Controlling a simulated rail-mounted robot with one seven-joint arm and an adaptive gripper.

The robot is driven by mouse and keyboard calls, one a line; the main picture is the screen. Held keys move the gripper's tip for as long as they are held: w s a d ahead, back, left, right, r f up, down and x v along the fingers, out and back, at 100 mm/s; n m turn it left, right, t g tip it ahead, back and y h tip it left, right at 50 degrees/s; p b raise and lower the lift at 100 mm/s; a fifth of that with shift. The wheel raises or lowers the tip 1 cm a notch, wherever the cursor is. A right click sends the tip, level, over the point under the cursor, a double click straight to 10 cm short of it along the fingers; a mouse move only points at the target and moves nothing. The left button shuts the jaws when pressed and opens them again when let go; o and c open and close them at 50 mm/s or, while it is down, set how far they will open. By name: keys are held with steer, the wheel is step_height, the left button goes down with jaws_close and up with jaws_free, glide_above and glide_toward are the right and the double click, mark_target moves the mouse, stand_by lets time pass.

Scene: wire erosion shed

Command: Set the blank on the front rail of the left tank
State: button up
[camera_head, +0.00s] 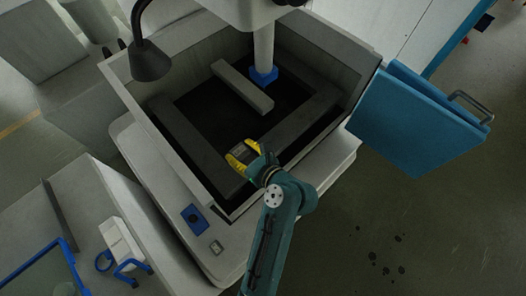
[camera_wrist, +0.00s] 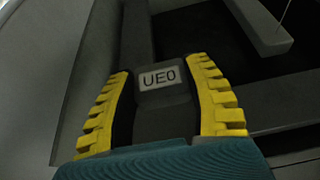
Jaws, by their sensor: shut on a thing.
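The blank (camera_wrist: 163,112) is a dark grey block with a pale label reading "UE0". It sits between the yellow fingers of my gripper (camera_head: 243,156), which is shut on it. In the head view the fingers mostly hide it. The tank (camera_head: 181,171) is an open grey box with a dark interior. Inside it, dark grey rails form a frame; one rail (camera_head: 186,137) runs along the left, another (camera_head: 309,116) along the near right. My gripper is over the near corner where these rails meet. I cannot tell whether the blank touches a rail.
A light grey bar (camera_head: 243,88) lies across the tank, beside a blue-tipped column (camera_head: 264,73). A black lamp (camera_head: 151,62) overhangs the left wall. A blue door (camera_head: 420,118) stands open at right. A bench (camera_head: 85,215) with blue tools is at lower left.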

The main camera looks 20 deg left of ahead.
step_height(320, 180, down, 10)
steer(key=shift+w+r+b, duration=0.1)
steer(key=shift+r+b, duration=0.05)
steer(key=shift+b, duration=0.65)
steer(key=shift+f, duration=0.2)
steer(key=o, duration=1.2)
